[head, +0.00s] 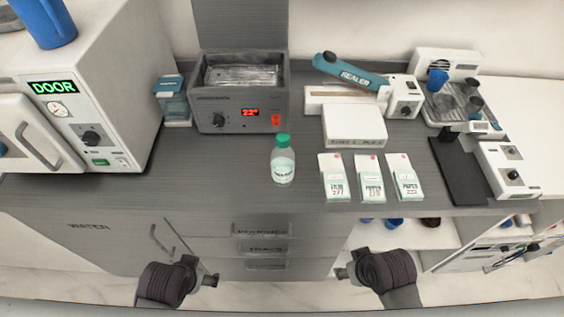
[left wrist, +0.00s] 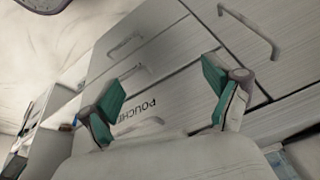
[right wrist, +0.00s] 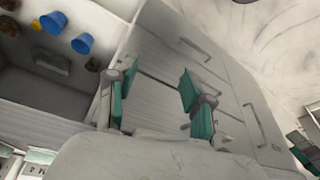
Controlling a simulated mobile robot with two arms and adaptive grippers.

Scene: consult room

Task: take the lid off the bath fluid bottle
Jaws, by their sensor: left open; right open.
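The bath fluid bottle (head: 283,166) stands upright on the grey counter in the head view, near the front edge at the middle. It is clear and pale with a white label, and its green lid (head: 283,140) is on top. My left gripper (head: 212,279) is open and empty, low in front of the cabinet drawers, left of the bottle. It also shows in the left wrist view (left wrist: 165,100). My right gripper (head: 342,272) is open and empty, in front of the cabinet to the right of the bottle. It also shows in the right wrist view (right wrist: 155,95). Neither gripper touches the bottle.
An ultrasonic bath (head: 240,103) stands behind the bottle, its display lit red. A white door unit (head: 85,85) is at left. Pouch packs (head: 334,178) lie right of the bottle, with a sealer (head: 352,75) behind. Bare counter (head: 215,170) lies left of the bottle.

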